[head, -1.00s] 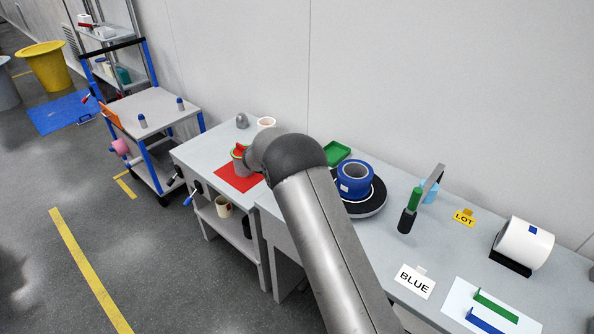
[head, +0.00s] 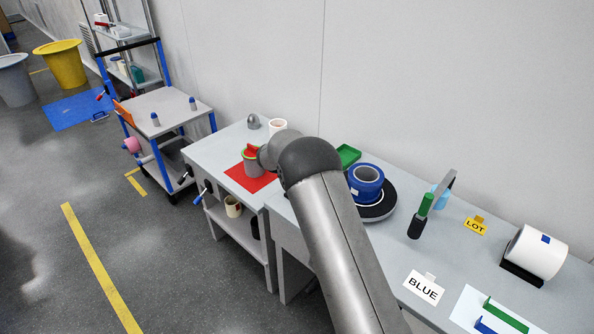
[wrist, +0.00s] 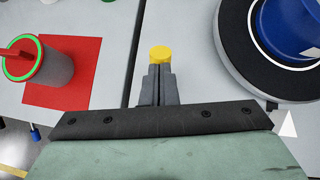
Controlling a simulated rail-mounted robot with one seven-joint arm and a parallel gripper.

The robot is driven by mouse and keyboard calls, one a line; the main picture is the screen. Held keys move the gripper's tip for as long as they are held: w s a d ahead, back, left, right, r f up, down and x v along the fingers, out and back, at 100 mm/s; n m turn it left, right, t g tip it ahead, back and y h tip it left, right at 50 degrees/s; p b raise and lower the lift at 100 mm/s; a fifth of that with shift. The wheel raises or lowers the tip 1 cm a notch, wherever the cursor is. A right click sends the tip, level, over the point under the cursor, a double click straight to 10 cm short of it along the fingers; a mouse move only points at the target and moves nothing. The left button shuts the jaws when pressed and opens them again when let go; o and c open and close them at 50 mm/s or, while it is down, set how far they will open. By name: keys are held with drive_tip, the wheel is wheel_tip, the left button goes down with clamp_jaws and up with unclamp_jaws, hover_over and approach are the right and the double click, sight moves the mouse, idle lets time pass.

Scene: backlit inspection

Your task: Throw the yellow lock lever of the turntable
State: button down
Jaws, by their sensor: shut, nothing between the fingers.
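The turntable is a dark disc (wrist: 237,70) at the upper right of the wrist view, carrying a blue roll (wrist: 290,25). In the head view the turntable (head: 377,213) stands on the bench behind my arm, with the blue roll (head: 365,184) on it. A yellow rounded knob (wrist: 160,53), which looks like the lock lever's end, shows right at my fingertips, left of the disc. My gripper (wrist: 160,70) is shut and empty. I cannot tell whether the fingertips touch the knob. The rest of the lever is hidden, and the head view does not show my fingers.
A grey can with a green rim (wrist: 48,62) stands on a red mat (wrist: 85,85) to the left. A dark seam (wrist: 135,55) runs between two bench tops. A white triangle (wrist: 289,124) lies beside the disc. A green tray (head: 348,155) sits behind the turntable.

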drive_tip(key=s+a+r+b, duration=0.25)
drive_tip(key=s+r, duration=0.35)
drive_tip(key=r, duration=0.5)
drive_tip(key=s+d+r+m+g, duration=0.2)
drive_tip(key=s+d+r+m, duration=0.3)
drive_tip(key=s, duration=0.3)
drive_tip(key=s+d+f+m+g+y, duration=0.1)
drive_tip(key=s+d+m+g+y, duration=0.1)
drive_tip(key=s+m, duration=0.9)
drive_tip(key=s+d+m+g+y, duration=0.2)
drive_tip(key=s+m, duration=1)
drive_tip(key=s, duration=1.4)
drive_tip(key=shift+s+d+f+m+y+p, duration=0.3)
drive_tip(key=shift+d+f+y+p, duration=0.15)
drive_tip(key=shift+d+y, duration=0.25)
